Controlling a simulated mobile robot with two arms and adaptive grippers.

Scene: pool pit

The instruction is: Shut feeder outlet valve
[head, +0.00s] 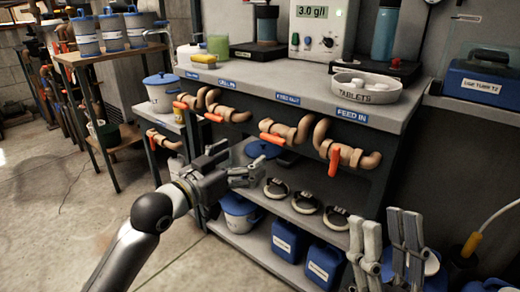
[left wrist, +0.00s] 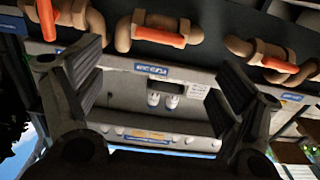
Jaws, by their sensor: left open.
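The feeder outlet valve (head: 298,132), under the "FEED OUT" label (head: 288,98), is a copper-coloured pipe loop on the bench front. Its orange handle (head: 272,139) lies roughly along the pipe. In the left wrist view, upside down, this handle (left wrist: 160,36) is at the top, beyond and between the fingers. My left gripper (head: 238,168) is open and empty, below and left of the valve in the head view, apart from it. My right gripper (head: 386,240) points up at the lower right, fingers apart and empty, away from the valve.
The "FEED IN" handle (head: 333,160) hangs down across its pipe, to the right. The cell valve handle (head: 213,117) is to the left. A tablet tray (head: 366,88) stands on the bench.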

